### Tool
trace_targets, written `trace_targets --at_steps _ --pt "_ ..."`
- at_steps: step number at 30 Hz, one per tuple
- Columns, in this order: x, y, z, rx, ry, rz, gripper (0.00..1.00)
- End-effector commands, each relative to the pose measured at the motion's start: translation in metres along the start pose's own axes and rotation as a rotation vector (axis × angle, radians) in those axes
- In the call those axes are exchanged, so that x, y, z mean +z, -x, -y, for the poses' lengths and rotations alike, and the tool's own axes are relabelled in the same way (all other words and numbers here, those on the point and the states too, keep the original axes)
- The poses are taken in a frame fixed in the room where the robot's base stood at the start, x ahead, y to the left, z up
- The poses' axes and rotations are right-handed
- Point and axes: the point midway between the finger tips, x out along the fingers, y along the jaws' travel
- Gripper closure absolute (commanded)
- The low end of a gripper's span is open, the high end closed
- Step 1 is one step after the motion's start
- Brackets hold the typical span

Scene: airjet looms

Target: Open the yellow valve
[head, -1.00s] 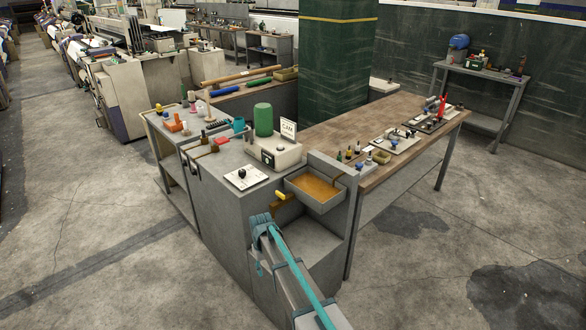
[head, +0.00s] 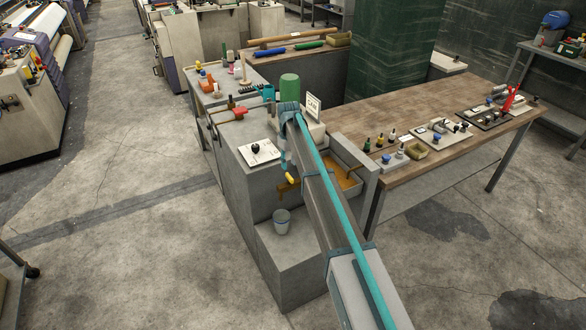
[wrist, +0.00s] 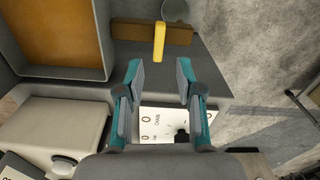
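The yellow valve handle (head: 292,180) sticks out at the front of the grey cabinet, by a brown bar (head: 287,192). In the wrist view the yellow handle (wrist: 158,42) lies ahead of my gripper (wrist: 160,72), lined up with the gap between the fingers. The two teal-and-grey fingers are apart with nothing between them, and they do not touch the handle. In the head view my gripper is mostly hidden by my arm, close to the handle.
A grey bucket (head: 282,224) stands on the lower ledge below the valve. A tray with an orange-brown bottom (head: 347,181) is beside it on the right. A white dial plate (head: 260,153) and a green cylinder (head: 289,88) are on the cabinet top.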

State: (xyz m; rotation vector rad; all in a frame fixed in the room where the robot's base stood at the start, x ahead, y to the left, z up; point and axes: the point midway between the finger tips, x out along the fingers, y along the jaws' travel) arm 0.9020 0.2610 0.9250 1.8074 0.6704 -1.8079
Motion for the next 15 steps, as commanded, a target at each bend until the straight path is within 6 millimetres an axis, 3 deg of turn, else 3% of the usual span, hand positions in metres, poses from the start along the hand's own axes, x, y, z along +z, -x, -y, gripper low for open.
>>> trace_targets --at_steps 15 --pt "0.0 -0.054 0.0 0.0 -0.003 0.0 0.64"
